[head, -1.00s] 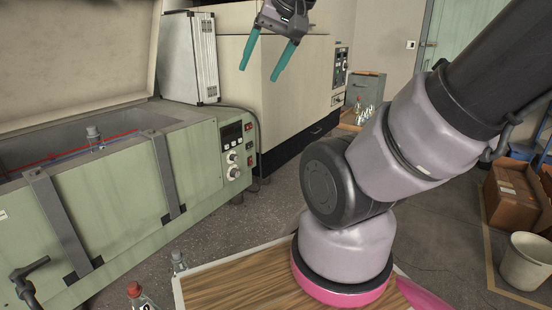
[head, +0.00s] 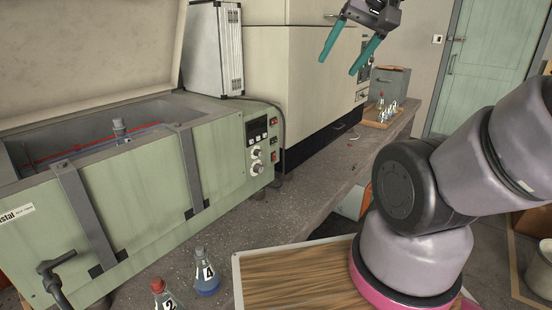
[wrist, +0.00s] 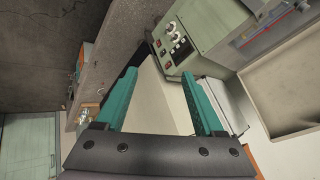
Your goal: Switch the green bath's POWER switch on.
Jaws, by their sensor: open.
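The green bath (head: 148,200) stands on the bench at the left with its lid up. Its control panel (head: 262,132) on the right end has a dark display, pale knobs and two small red switches, an upper one (head: 273,121) and a lower one (head: 274,157). Their labels and positions are too small to read. The panel (wrist: 174,42) also shows in the wrist view, turned on its side, beyond the fingers. My gripper (head: 338,67) is open and empty, with teal fingers, in the air up and right of the panel, apart from it.
A grey-white case (head: 213,48) and a large cream cabinet (head: 300,80) stand behind the bath. A wooden tray (head: 384,118) holds glassware at the back right. Bench right of the panel is mostly clear.

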